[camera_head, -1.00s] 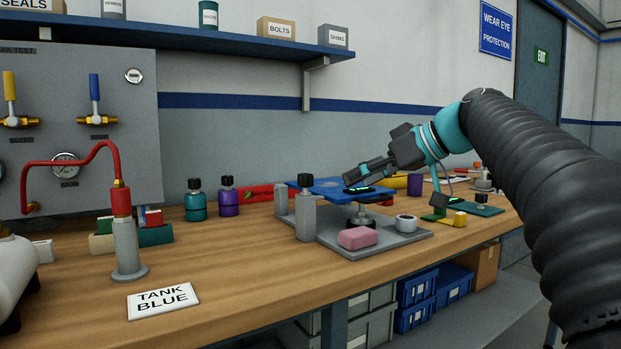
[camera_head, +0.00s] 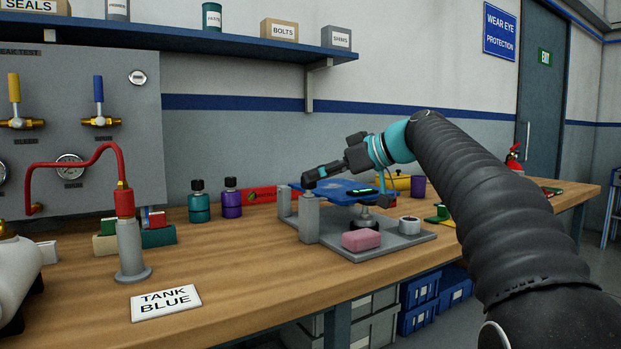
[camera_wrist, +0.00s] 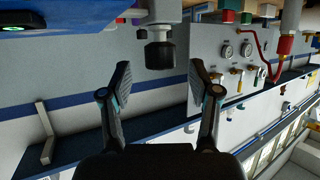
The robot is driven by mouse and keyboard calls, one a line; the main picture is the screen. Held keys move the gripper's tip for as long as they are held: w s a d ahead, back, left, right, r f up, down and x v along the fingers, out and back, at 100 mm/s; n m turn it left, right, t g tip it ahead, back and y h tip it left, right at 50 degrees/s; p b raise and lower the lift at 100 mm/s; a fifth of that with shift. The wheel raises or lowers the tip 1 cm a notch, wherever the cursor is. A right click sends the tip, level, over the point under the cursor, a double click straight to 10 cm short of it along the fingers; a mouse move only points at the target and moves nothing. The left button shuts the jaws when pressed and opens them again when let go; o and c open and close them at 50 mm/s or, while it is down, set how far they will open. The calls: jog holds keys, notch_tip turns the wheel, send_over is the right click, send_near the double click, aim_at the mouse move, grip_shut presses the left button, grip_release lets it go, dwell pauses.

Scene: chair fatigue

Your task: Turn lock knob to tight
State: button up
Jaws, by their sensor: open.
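The lock knob is a black cap (camera_wrist: 160,50) on a grey post (camera_head: 309,220) at the front left of the grey fixture. It shows upside down in the wrist view. In the head view the dark knob (camera_head: 309,181) and my fingertips run together. My gripper (camera_wrist: 160,70) is open, with one finger to each side of the knob's line. The fingertips are near the knob's top end, and the gap between them is empty. In the head view my gripper (camera_head: 323,171) reaches left across the blue plate (camera_head: 343,187). I cannot tell whether a finger touches the knob.
Purple (camera_head: 231,199) and teal (camera_head: 199,202) bottles stand behind left.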

jog(key=shift+x, duration=1.65)
jog(key=c, duration=1.2)
